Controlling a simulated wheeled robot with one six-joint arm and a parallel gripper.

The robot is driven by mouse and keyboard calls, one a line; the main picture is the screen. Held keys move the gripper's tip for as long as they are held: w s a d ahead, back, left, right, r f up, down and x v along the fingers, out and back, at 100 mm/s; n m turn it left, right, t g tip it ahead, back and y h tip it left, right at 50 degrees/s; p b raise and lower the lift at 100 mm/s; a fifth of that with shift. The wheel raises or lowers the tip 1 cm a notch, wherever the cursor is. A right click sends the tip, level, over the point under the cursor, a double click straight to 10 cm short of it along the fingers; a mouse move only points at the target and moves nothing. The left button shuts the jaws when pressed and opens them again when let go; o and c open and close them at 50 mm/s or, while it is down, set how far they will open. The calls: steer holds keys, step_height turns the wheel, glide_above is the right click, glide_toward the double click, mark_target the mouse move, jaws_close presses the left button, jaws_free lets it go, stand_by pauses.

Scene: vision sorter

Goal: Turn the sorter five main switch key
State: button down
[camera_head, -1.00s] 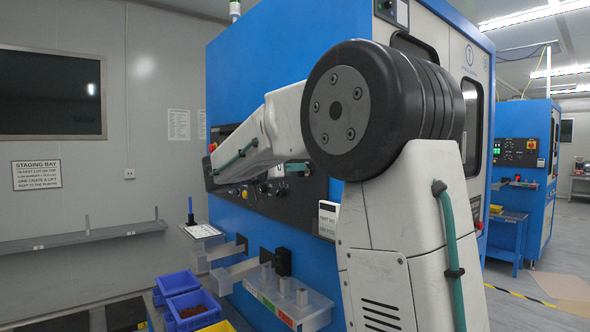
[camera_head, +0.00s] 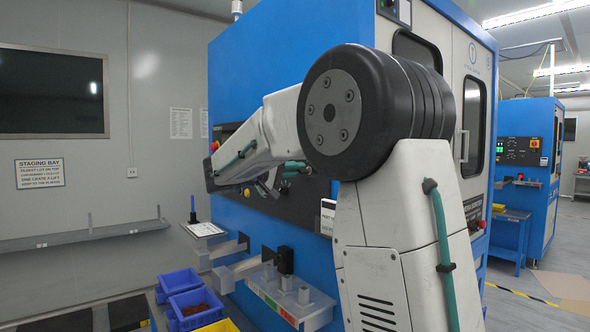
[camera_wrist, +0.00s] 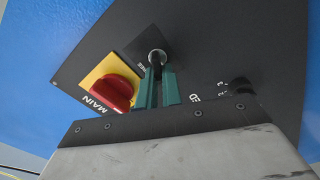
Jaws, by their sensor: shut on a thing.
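The main switch key sits in a round silver lock (camera_wrist: 157,58) on the dark control panel in the wrist view. My gripper (camera_wrist: 158,76) has its teal fingers shut on the key just below the lock. The fingers hide most of the key, so I cannot tell its turn angle. A red rotary handle (camera_wrist: 112,93) on a yellow plate marked MAIN is left of the fingers, apart from them. In the head view the dark panel (camera_head: 313,188) is on the blue sorter's side, partly behind my arm.
Below the panel in the head view, a clear bracketed tray (camera_head: 318,309) juts from the blue cabinet (camera_head: 260,75). Blue bins (camera_head: 180,282) stand at its lower left. A second blue machine (camera_head: 541,200) stands at the right.

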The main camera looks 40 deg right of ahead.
steer(key=n, duration=0.4)
steer(key=shift+w+f+n, duration=0.1)
steer(key=shift+f+n, duration=0.15)
steer(key=shift+n, duration=0.15)
stand_by(0.4)
steer(key=c, duration=1.6)
jaws_free()
steer(key=shift+o, duration=0.2)
steer(key=a, duration=0.7)
steer(key=shift+w+a, duration=0.3)
steer(key=shift+a, duration=0.1)
steer(key=shift+w+f+n, duration=0.1)
steer(key=shift+n, duration=0.2)
